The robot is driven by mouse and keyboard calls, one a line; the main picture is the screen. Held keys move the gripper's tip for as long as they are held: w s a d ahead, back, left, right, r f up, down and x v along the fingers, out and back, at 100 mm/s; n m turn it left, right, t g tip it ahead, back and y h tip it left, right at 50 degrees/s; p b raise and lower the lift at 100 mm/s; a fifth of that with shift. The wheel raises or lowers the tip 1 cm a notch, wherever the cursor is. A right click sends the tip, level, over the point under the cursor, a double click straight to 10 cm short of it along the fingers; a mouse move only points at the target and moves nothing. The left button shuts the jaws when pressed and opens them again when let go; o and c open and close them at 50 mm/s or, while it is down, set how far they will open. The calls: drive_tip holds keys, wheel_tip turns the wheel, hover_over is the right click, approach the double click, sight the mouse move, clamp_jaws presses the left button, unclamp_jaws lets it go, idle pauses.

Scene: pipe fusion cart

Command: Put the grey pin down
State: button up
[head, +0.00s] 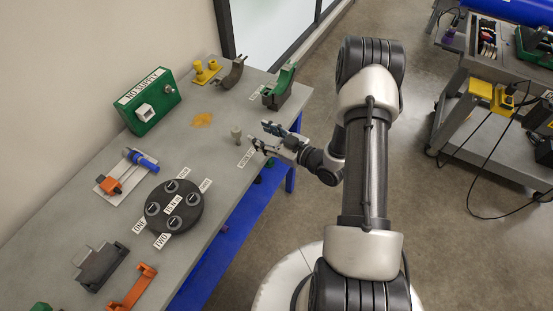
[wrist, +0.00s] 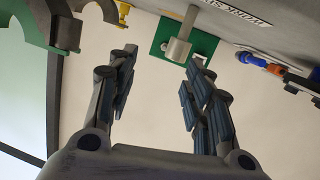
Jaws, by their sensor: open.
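The grey pin (head: 236,135) stands upright on the grey bench, beside a white label near the bench's front edge. In the wrist view the pin (wrist: 180,45) shows beyond the fingertips, with the bench at the top of the picture. My gripper (head: 263,137) is open and empty, just right of the pin in the head view. Its two fingers spread apart in the wrist view (wrist: 160,62), and a gap shows between them and the pin.
A green NO SUPPLY box (head: 150,104) stands at the back of the bench (head: 205,150). A black round plate (head: 174,206) with labels lies nearer. A green clamp (head: 280,88), a grey curved holder (head: 231,72) and yellow pieces (head: 205,70) stand at the far end.

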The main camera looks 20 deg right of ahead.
drive_tip(key=w+d+r+g+h, duration=0.3)
drive_tip(key=r+h, duration=0.3)
drive_tip(key=r, duration=0.6)
drive_tip(key=s+r+m+g+h, duration=0.25)
drive_tip(key=s+r, duration=0.35)
drive_tip(key=r, duration=0.3)
drive_tip(key=s+a+r+m+g, duration=0.1)
drive_tip(key=s+a, duration=0.2)
drive_tip(key=s, duration=0.6)
drive_tip(key=s+a+r+m+g+y, duration=0.1)
drive_tip(key=s+a, duration=0.3)
drive_tip(key=s, duration=0.5)
drive_tip(key=s+a+r+m+g, duration=0.2)
drive_tip(key=s+a+r, duration=0.1)
drive_tip(key=s, duration=0.6)
drive_tip(key=shift+a, duration=0.35)
drive_tip(key=shift+w+r, duration=0.1)
